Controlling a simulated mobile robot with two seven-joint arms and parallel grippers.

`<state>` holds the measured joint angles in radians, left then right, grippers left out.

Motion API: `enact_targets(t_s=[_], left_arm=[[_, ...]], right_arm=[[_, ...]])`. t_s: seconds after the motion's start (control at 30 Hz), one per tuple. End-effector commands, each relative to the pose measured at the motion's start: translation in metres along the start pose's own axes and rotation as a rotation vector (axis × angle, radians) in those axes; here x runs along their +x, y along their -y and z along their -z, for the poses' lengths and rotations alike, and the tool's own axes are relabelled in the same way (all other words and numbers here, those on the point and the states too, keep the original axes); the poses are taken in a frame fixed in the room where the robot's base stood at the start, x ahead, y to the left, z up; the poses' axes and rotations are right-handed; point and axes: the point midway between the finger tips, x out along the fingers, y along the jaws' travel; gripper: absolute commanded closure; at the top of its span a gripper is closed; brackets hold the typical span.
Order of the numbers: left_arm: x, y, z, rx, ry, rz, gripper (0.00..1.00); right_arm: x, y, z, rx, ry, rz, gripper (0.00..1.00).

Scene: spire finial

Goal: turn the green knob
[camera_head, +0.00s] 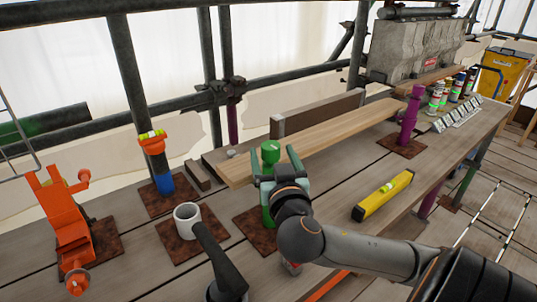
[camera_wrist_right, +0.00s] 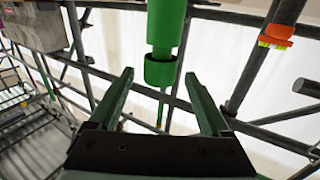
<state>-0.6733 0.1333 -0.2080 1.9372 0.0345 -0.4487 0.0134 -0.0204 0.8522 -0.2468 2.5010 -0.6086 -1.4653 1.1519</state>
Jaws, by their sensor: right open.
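The green knob (camera_head: 270,150) is a short rounded cap on top of an upright green post (camera_head: 267,216) that stands on a rusty square plate. My right gripper (camera_head: 272,153) is open, with its two green fingers pointing towards the knob, one on each side of it in the head view. In the right wrist view the knob (camera_wrist_right: 160,71) shows as a green collar at the end of the post, between the open fingertips (camera_wrist_right: 157,75). I see no contact between fingers and knob. The gripper hides part of the post. My left gripper is not in view.
A yellow level (camera_head: 383,196) lies to the right, a purple post (camera_head: 410,118) beyond. A wooden plank (camera_head: 330,137) lies behind.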

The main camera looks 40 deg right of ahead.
Motion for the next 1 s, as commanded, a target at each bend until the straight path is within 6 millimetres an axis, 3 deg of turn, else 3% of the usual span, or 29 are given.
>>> enact_targets(t_s=[0.2,0.5,0.87,1.0], left_arm=[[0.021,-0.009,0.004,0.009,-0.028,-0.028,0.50],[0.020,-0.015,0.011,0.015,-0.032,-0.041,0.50],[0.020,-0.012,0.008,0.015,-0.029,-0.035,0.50],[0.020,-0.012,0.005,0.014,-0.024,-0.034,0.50]], right_arm=[[0.021,-0.001,-0.003,-0.004,-0.005,-0.001,0.19],[0.052,0.000,0.001,-0.004,0.000,0.001,0.19],[0.056,0.000,0.000,-0.002,0.001,0.002,0.19],[0.056,0.000,0.000,-0.002,0.001,0.002,0.34]])
